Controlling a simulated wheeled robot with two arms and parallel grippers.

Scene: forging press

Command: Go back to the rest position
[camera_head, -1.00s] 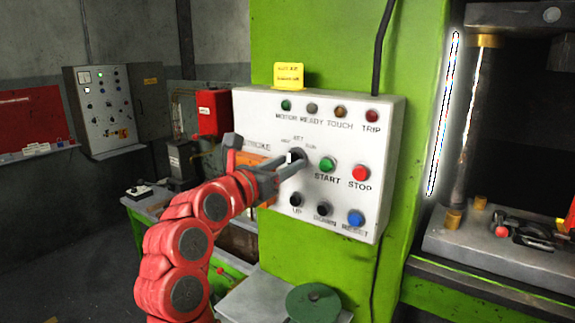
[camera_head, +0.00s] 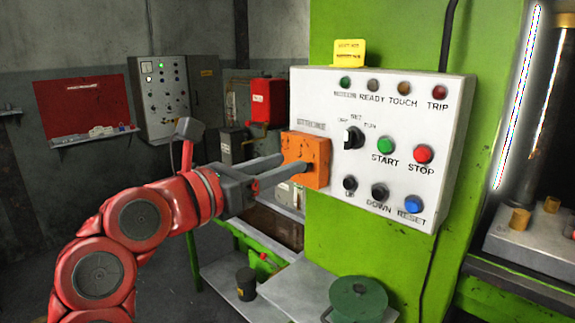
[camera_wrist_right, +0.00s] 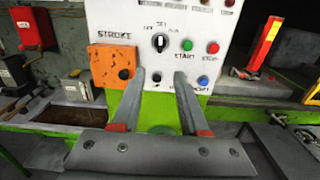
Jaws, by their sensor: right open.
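My right gripper (camera_head: 291,164) is open and empty, its two grey fingers in front of the orange STROKE box. In the right wrist view the open fingers (camera_wrist_right: 160,78) point at the lower part of the white control panel (camera_wrist_right: 222,20), with a gap between them. The black selector knob (camera_head: 353,138) on the white panel (camera_head: 320,90) stands free of the fingers; it also shows in the wrist view (camera_wrist_right: 159,42) above the fingertips. My left gripper is in neither view.
The orange box (camera_head: 314,150) sits at the panel's left edge. A green START button (camera_head: 386,146) and a red STOP button (camera_head: 423,154) are right of the knob. A green round part (camera_head: 358,298) stands on a bench below. Open floor lies at lower left.

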